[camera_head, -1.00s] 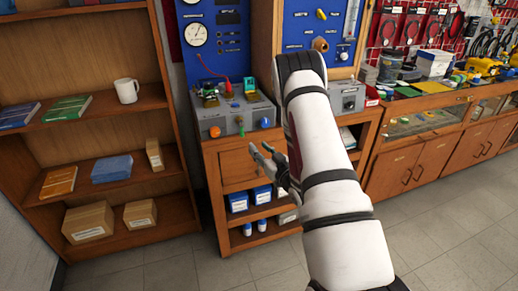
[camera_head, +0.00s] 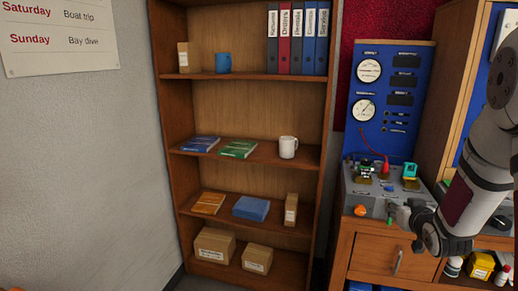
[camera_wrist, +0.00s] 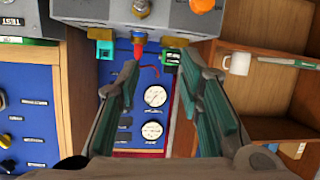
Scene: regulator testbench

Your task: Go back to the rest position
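My gripper (camera_wrist: 160,62) is open in the wrist view, with its two green-padded fingers apart and nothing between them. In the camera_head view my gripper (camera_head: 410,215) is at the right, in front of the testbench's grey box (camera_head: 348,185), partly hidden by its own wrist. The blue gauge panel (camera_head: 398,85) stands behind the box. The wrist view is upside down and shows the panel (camera_wrist: 122,100) between and beyond the fingers, with the grey box along the top edge.
A wooden shelf (camera_head: 322,150) with folders, books, a white mug (camera_head: 288,147) and boxes stands left of the bench. A wooden drawer (camera_head: 385,256) is under the grey box.

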